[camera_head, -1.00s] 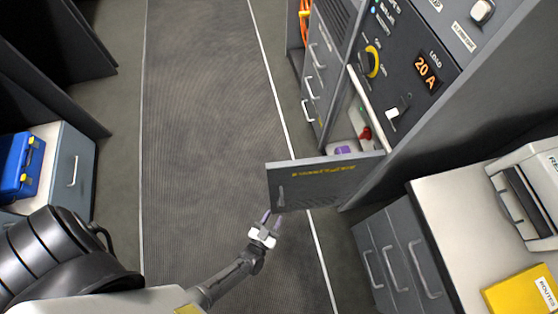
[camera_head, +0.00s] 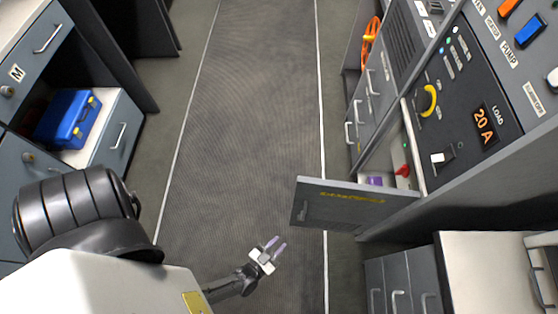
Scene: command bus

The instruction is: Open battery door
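The battery door (camera_head: 352,205) is a dark grey panel with yellow lettering along its upper edge. It stands swung out from the cabinet on the right, over the aisle. Behind it the compartment is open, with a red part (camera_head: 403,171) and a purple part (camera_head: 375,181) partly showing inside. My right gripper is not in view.
The control panel (camera_head: 470,110) with a yellow knob and a "20 A" display stands above the compartment. Drawers (camera_head: 395,285) and a white counter (camera_head: 480,270) are at lower right. A blue case (camera_head: 68,119) sits at left. The aisle floor (camera_head: 250,120) is clear.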

